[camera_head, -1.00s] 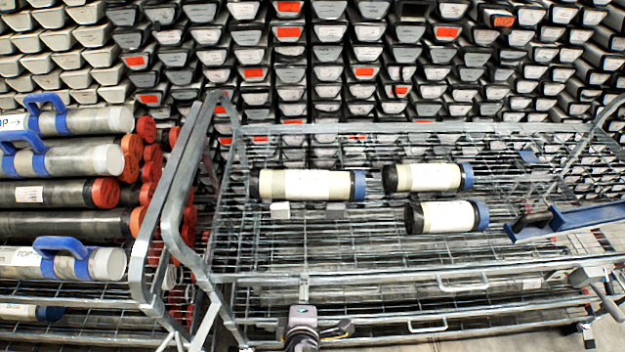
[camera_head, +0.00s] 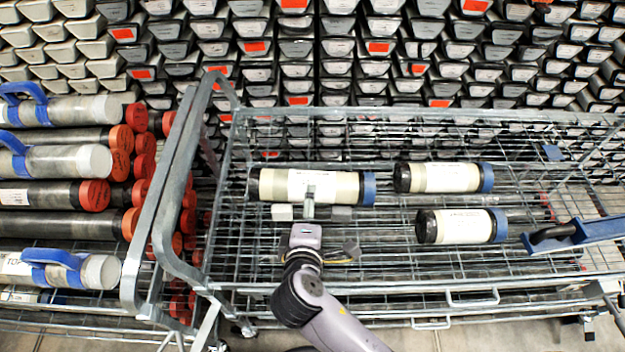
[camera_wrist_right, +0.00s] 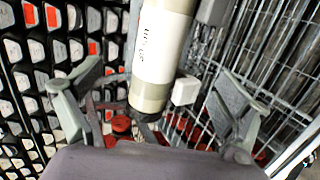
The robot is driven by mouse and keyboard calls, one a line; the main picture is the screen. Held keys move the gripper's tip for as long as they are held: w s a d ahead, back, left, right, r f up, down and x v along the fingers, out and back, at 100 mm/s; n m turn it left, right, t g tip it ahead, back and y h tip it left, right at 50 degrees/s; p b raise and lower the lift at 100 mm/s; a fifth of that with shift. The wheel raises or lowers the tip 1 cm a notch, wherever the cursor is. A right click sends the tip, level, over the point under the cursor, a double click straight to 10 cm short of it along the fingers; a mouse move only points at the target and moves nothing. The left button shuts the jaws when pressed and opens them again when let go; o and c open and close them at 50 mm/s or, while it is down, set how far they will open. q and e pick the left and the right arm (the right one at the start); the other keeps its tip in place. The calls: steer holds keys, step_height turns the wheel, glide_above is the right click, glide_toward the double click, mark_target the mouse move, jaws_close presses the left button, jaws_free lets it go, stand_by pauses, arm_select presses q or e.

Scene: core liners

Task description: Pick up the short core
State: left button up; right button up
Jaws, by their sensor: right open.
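Three capped cores lie on the wire cart. The left core (camera_head: 325,187) is the longest, white with a dark left end and a blue right end. Two shorter cores with blue right ends lie to the right, an upper one (camera_head: 445,178) and a lower one (camera_head: 462,226). My right gripper (camera_head: 309,203) is at the front of the left core, overlapping its front side in the head view. In the right wrist view my right gripper (camera_wrist_right: 160,82) is open, with a white core (camera_wrist_right: 160,55) between its spread fingers. I cannot tell whether they touch. My left gripper is not in view.
Two small support blocks (camera_head: 283,212) sit in front of the left core. A blue handled tool (camera_head: 572,235) is at the cart's right. Tubes with red caps (camera_head: 95,194) fill the left rack. The cart's bent rail (camera_head: 172,190) stands between. Stacked trays fill the back.

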steer(key=p+x, duration=0.1)
steer(key=x, duration=0.7)
steer(key=shift+w+f, duration=0.1)
steer(key=shift+w, duration=0.25)
steer(key=shift+w+f+p, duration=0.2)
steer(key=shift+w+p, duration=0.15)
steer(key=shift+p, duration=0.05)
steer(key=x, duration=0.4)
steer(key=shift+f+p, duration=0.2)
steer(key=shift+p, duration=0.2)
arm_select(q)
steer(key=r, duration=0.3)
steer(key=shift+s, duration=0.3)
arm_select(e)
steer(key=shift+c, duration=0.6)
steer(key=c, duration=1.9)
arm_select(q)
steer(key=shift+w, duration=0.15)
arm_select(e)
steer(key=shift+w+a+r, duration=0.1)
steer(key=shift+w+r, duration=0.05)
steer(key=shift+r, duration=0.15)
